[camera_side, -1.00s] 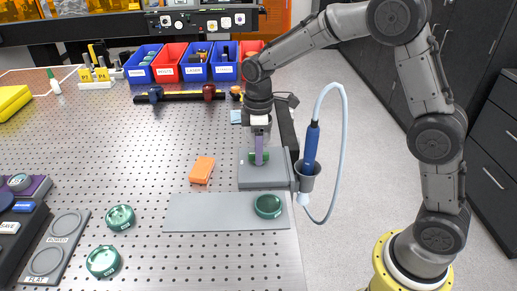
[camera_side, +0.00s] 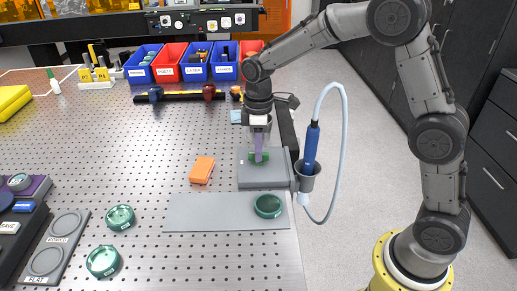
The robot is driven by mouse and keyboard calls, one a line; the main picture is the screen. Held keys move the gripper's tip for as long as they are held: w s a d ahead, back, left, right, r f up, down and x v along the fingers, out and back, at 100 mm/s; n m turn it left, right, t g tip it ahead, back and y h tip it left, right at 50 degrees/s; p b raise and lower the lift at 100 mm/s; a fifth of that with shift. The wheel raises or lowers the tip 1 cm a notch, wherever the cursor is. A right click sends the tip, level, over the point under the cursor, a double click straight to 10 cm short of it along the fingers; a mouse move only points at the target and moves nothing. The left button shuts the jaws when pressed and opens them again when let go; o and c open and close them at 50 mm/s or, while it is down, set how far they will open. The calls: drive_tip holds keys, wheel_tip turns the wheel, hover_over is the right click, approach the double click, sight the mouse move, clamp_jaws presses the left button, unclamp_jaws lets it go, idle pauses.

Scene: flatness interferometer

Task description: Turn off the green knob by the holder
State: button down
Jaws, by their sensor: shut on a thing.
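The green knob (camera_side: 265,158) sits on a grey block (camera_side: 264,182) near the right edge of the perforated table. My gripper (camera_side: 258,156) points down from above, with its purple fingers shut on the green knob. The fingers cover part of the knob, so its exact angle is hard to tell. The holder (camera_side: 307,177) is a grey cup just right of the block, with a blue handled tool (camera_side: 311,147) upright in it and a pale hose looping from it.
A grey plate (camera_side: 215,212) in front carries a green round part (camera_side: 268,206). An orange block (camera_side: 201,170) lies to the left. More green round parts (camera_side: 120,217) stand at the front left. Bins (camera_side: 196,62) line the back. The table's middle left is clear.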

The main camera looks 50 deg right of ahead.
drive_tip(key=m, duration=0.3)
drive_tip(key=shift+m, duration=0.4)
drive_tip(key=m, duration=0.4)
drive_tip(key=shift+m, duration=0.3)
drive_tip(key=m, duration=0.4)
drive_tip(key=shift+r+m, duration=0.1)
drive_tip(key=shift+m, duration=2.3)
drive_tip(key=c, duration=0.8)
unclamp_jaws()
wheel_tip(320, 180, up, 14)
